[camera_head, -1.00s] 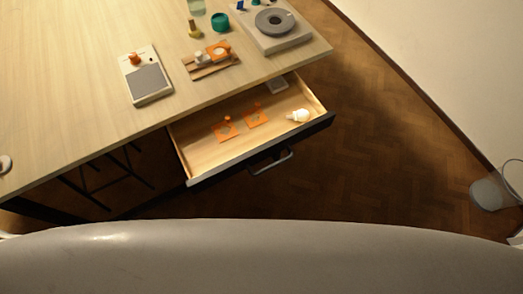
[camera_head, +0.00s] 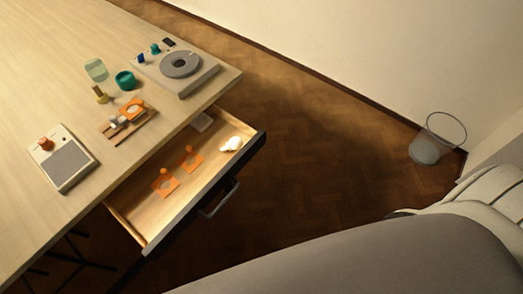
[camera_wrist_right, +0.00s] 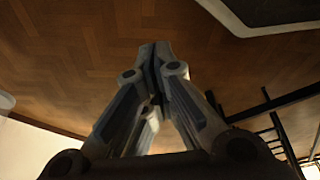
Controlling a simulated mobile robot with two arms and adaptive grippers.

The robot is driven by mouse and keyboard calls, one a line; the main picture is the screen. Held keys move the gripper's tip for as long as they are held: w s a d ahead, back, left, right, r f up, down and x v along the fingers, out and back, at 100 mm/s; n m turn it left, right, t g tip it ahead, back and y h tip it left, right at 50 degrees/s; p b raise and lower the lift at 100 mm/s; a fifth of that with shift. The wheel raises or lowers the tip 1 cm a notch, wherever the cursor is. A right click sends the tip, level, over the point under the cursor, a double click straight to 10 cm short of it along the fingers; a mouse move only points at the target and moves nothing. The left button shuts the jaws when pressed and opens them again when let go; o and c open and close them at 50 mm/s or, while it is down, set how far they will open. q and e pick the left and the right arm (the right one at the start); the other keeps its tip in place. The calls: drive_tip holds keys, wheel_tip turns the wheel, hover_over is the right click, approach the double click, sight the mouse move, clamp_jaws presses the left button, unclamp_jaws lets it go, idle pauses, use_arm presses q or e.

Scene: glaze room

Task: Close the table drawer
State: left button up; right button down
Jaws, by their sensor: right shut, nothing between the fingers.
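The table drawer (camera_head: 128,222) stands open, pulled out from under the wooden table (camera_head: 60,105) in the head view. Its dark front carries a grey bar handle (camera_head: 219,198). Inside lie two orange pieces (camera_head: 166,183) (camera_head: 192,159), a white bulb-like item (camera_head: 231,145) and a pale flat item (camera_head: 202,122). My right gripper (camera_wrist_right: 155,50) shows in the right wrist view, shut and empty above the parquet floor. It is not touching the drawer there. My left gripper is not in view.
On the tabletop are a white device with a grey pad (camera_head: 66,166), a turntable-like unit (camera_head: 180,66), a teal cup (camera_head: 125,80) and a small wooden board (camera_head: 127,121). A wire bin (camera_head: 428,148) stands by the wall. Parquet floor (camera_head: 310,150) right of the drawer is clear.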

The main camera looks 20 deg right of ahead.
sight(262, 141)
drive_tip(key=w+d+r+m+t+b, duration=0.2)
drive_tip(key=w+d+r+m+t, duration=0.1)
drive_tip(key=w+r, duration=0.25)
drive_tip(key=w+d+r+m+t+y+b, duration=0.1)
drive_tip(key=w+d+r+m+t, duration=0.2)
drive_tip(key=w+r, duration=0.3)
drive_tip(key=w+d+r+m+t+b, duration=0.25)
drive_tip(key=w+d+r, duration=0.2)
drive_tip(key=w, duration=0.25)
drive_tip(key=w+a+r+m+t+y+b, duration=0.2)
drive_tip(key=w+a+r+y, duration=0.3)
drive_tip(key=r, duration=0.7)
drive_tip(key=a+r+m+t+y+b, duration=0.25)
drive_tip(key=a+r, duration=0.35)
drive_tip(key=r, duration=0.7)
drive_tip(key=shift+n+y, duration=0.35)
drive_tip(key=shift+n, duration=0.05)
drive_tip(key=x, duration=0.4)
drive_tip(key=p+x, duration=0.1)
drive_tip(key=x, duration=0.3)
drive_tip(key=p+x, duration=0.1)
drive_tip(key=x, duration=0.4)
drive_tip(key=shift+a+f, duration=0.1)
drive_tip(key=shift+f, duration=0.25)
